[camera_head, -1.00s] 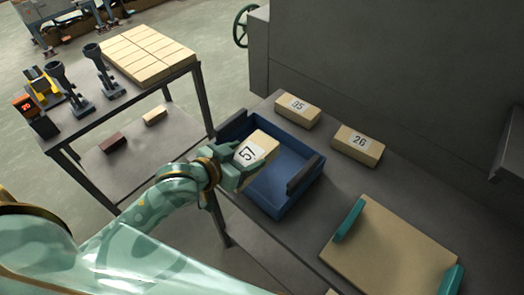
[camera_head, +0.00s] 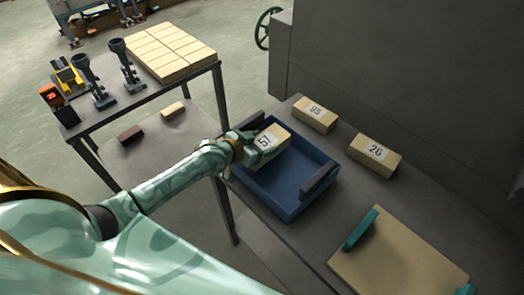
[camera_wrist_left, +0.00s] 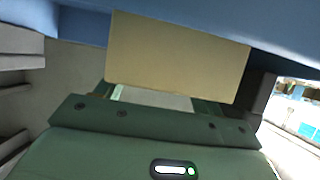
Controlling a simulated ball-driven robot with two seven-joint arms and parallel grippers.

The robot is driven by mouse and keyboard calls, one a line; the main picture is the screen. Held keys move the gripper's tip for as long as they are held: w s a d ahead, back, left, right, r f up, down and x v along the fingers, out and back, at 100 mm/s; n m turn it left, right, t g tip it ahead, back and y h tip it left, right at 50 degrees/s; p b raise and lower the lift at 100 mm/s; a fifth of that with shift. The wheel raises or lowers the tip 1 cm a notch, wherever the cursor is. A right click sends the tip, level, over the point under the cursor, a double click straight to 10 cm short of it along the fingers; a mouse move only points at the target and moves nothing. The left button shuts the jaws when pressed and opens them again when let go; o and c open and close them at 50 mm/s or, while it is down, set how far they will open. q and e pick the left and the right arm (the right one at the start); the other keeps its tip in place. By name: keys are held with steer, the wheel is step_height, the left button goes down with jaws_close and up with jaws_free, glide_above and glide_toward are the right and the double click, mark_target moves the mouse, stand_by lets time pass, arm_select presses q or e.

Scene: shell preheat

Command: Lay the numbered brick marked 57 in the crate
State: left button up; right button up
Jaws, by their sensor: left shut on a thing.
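The pale brick marked 57 (camera_head: 273,137) is in my left gripper (camera_head: 250,148), at the left part of the blue crate (camera_head: 322,192). The left gripper is shut on it. In the head view the brick overlaps the crate's inside; whether it touches the floor of the crate I cannot tell. In the left wrist view the brick (camera_wrist_left: 178,58) is held ahead of the green gripper, with a blue crate wall (camera_wrist_left: 200,18) close beyond it. My right gripper is not in view.
Bricks marked 95 (camera_head: 315,114) and 26 (camera_head: 374,156) stand on the grey bench behind the crate. A tan board with teal handles (camera_head: 390,262) lies to the right. A rack at the left holds pale bricks (camera_head: 155,48) and dark tools.

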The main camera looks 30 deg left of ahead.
arm_select(q)
steer(key=f, duration=0.2)
steer(key=f+b, duration=0.1)
steer(key=shift+w+a+f, duration=0.15)
steer(key=shift+w+f, duration=0.25)
steer(key=shift+r, duration=0.1)
steer(key=o, duration=1.2)
steer(key=shift+s, duration=0.1)
steer(key=shift+o, duration=0.2)
steer(key=shift+s, duration=0.15)
steer(key=p+v, duration=0.2)
steer(key=v, duration=0.9)
steer(key=shift+s+p, duration=0.3)
steer(key=shift+r, duration=0.15)
